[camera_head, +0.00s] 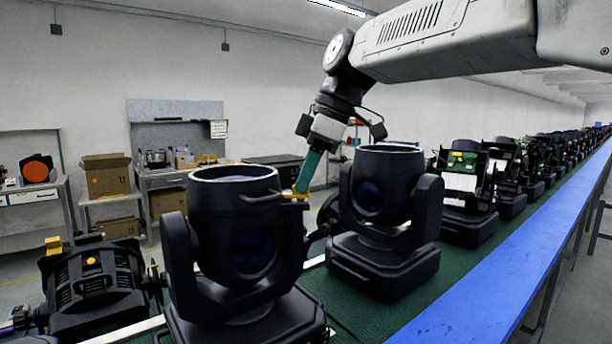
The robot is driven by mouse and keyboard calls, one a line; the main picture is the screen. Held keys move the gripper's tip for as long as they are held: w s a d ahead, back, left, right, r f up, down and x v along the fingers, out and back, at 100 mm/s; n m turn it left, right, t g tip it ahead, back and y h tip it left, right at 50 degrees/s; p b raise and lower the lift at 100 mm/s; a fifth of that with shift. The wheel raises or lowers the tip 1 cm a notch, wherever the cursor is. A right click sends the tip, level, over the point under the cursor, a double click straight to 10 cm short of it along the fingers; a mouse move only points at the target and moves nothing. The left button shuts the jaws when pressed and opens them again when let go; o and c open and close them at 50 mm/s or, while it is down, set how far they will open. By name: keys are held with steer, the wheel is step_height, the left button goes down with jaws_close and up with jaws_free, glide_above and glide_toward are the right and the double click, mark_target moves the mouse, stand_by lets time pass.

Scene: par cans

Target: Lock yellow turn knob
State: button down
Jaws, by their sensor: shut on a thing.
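A black moving-head par can (235,235) with a white top rim stands on the green belt at the front left. A small yellow turn knob (296,195) shows at the upper right side of its head, near a thin handle (260,198). My gripper (299,188), with teal fingers, reaches down from the upper right and is shut on the yellow knob. The fingers hide part of the knob, so its turn angle cannot be made out.
A second upright par can (384,190) stands close to the right of my gripper. A black fixture (92,285) with yellow parts lies at the left. More fixtures line the belt (350,322), which has a blue rail (490,270). Shelves and boxes stand behind.

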stand_by(0.4)
steer(key=c, duration=1.5)
jaws_free()
steer(key=shift+c, duration=0.2)
steer(key=v, duration=0.7)
steer(key=shift+w+d+r, duration=0.15)
steer(key=shift+d+r, duration=0.05)
steer(key=shift+r, duration=0.2)
